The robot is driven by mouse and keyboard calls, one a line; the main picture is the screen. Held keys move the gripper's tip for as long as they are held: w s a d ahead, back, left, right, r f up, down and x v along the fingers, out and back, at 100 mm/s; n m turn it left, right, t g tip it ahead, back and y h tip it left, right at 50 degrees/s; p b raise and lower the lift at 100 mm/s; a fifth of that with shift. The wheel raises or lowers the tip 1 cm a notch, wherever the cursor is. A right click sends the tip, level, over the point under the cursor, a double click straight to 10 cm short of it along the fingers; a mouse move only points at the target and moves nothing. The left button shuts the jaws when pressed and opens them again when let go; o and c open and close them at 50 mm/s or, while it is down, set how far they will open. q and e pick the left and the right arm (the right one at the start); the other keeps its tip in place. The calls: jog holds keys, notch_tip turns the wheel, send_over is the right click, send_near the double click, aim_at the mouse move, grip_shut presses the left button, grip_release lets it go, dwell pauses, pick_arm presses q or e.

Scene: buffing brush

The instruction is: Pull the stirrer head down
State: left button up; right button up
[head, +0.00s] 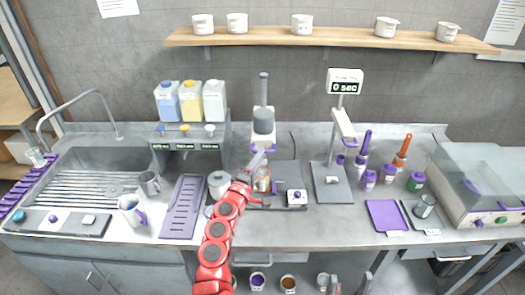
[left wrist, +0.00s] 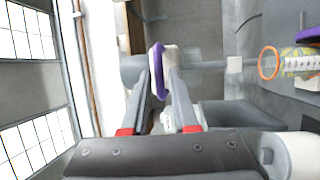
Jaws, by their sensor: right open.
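The stirrer (head: 264,122) stands at the back middle of the counter, a grey and white head on an upright post. Its head is raised above the glass jar (head: 263,180). My left gripper (head: 257,160) reaches up to the front of the head. In the left wrist view, the purple handle (left wrist: 158,72) of the stirrer head lies between my left fingers, which close in on both sides of it. My right gripper (head: 348,287) is open and empty at the bottom edge, in front of the counter.
A small white control box (head: 297,197) sits right of the jar. A white pot (head: 219,184) and a purple rack (head: 183,207) stand left of my left arm. A scale (head: 332,182) with a raised display stands to the right. The front strip of the counter right of my arm is clear.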

aim_at(264, 135)
pick_arm(q)
jog(key=x, duration=0.3)
jog(key=shift+b, duration=0.3)
jog(key=shift+a, duration=0.1)
grip_shut()
dwell(1.1)
